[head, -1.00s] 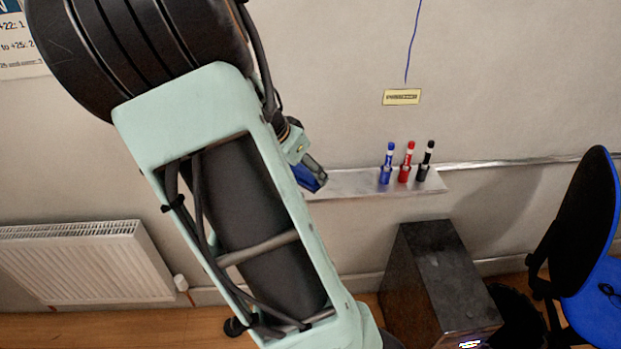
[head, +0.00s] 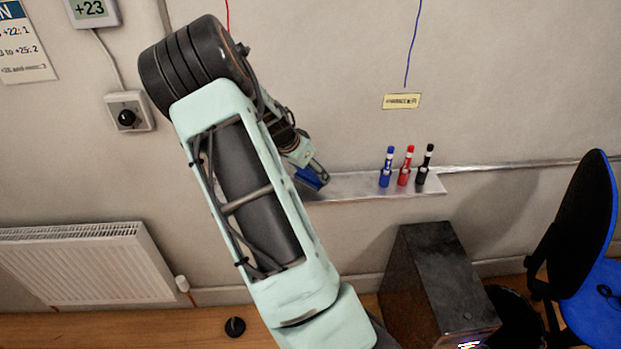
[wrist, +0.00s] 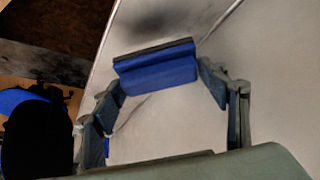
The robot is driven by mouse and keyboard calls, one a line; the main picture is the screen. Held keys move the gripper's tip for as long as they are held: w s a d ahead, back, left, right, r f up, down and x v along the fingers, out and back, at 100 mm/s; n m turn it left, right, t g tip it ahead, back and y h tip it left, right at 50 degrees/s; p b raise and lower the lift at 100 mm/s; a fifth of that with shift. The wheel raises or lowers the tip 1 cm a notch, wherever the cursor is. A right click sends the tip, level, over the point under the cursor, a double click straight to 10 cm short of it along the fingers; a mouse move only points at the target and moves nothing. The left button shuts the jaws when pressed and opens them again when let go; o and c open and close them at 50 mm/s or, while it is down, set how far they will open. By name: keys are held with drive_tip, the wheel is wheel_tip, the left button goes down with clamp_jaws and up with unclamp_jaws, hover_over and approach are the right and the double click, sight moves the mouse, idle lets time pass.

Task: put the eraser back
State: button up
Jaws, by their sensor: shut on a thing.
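The blue eraser (head: 308,179) with a dark face is between the fingers of my gripper (head: 318,171). In the head view it is at the left end of the pale ledge (head: 345,184) along the wall, partly hidden by my gripper. I cannot tell whether it touches the ledge. In the wrist view the eraser (wrist: 158,76) lies across the gap between the two fingertips (wrist: 160,88), slightly tilted, against a pale surface. My gripper is shut on it.
Blue (head: 386,168), red (head: 406,167) and black (head: 426,166) markers stand upright on the ledge's right part. A yellow label (head: 401,101) is above. A dark cabinet (head: 435,280), blue chair (head: 590,240) and radiator (head: 85,262) stand below. The ledge between eraser and markers is clear.

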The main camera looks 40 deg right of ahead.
sight(311, 179)
drive_tip(key=shift+f, duration=1.55)
drive_tip(key=shift+f, duration=0.1)
drive_tip(key=o, duration=0.6)
drive_tip(key=shift+f, duration=0.1)
drive_tip(key=shift+o, duration=0.8)
drive_tip(key=shift+a+r, duration=0.1)
drive_tip(key=shift+r, duration=0.35)
drive_tip(key=v, duration=1.1)
drive_tip(key=shift+r+b, duration=0.2)
drive_tip(key=shift+b, duration=0.25)
